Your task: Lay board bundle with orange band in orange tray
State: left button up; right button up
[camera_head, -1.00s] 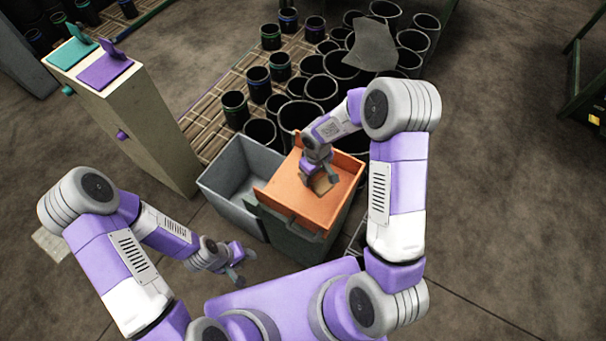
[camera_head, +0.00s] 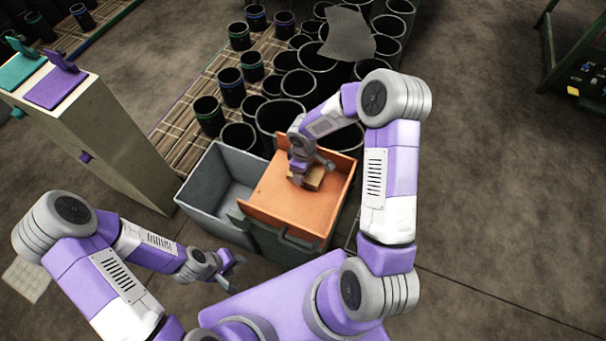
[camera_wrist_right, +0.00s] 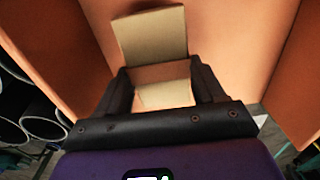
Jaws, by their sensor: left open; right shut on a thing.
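The board bundle (camera_head: 315,180) is tan and sits inside the orange tray (camera_head: 272,207), towards its right side. The right wrist view shows its pale boards (camera_wrist_right: 150,34) and an orange band (camera_wrist_right: 160,74) around the middle, between the fingers. My right gripper (camera_head: 306,178) points down into the tray and is shut on the bundle. Whether the bundle touches the tray floor I cannot tell. Orange tray walls (camera_wrist_right: 240,45) surround it in the wrist view. My left gripper (camera_head: 234,266) is open and empty, in front of the grey bin.
A grey bin (camera_head: 190,196) stands directly left of the tray. A dark green container (camera_head: 290,247) is at the tray's front. Several black sleeves (camera_head: 238,138) stand behind on slatted pallets. A beige cabinet (camera_head: 100,140) is at the left.

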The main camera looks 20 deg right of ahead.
notch_tip(320, 180, down, 2)
jog(key=shift+w+f, duration=0.1)
jog(key=shift+f+b, duration=0.15)
jog(key=shift+b, duration=0.25)
jog(key=o, duration=1.2)
jog(key=shift+r, duration=0.2)
jog(key=shift+r+p, duration=0.3)
jog(key=shift+p, duration=0.1)
notch_tip(320, 180, up, 12)
jog(key=p, duration=0.3)
jog(key=shift+f+p, duration=0.25)
jog(key=shift+p, duration=0.1)
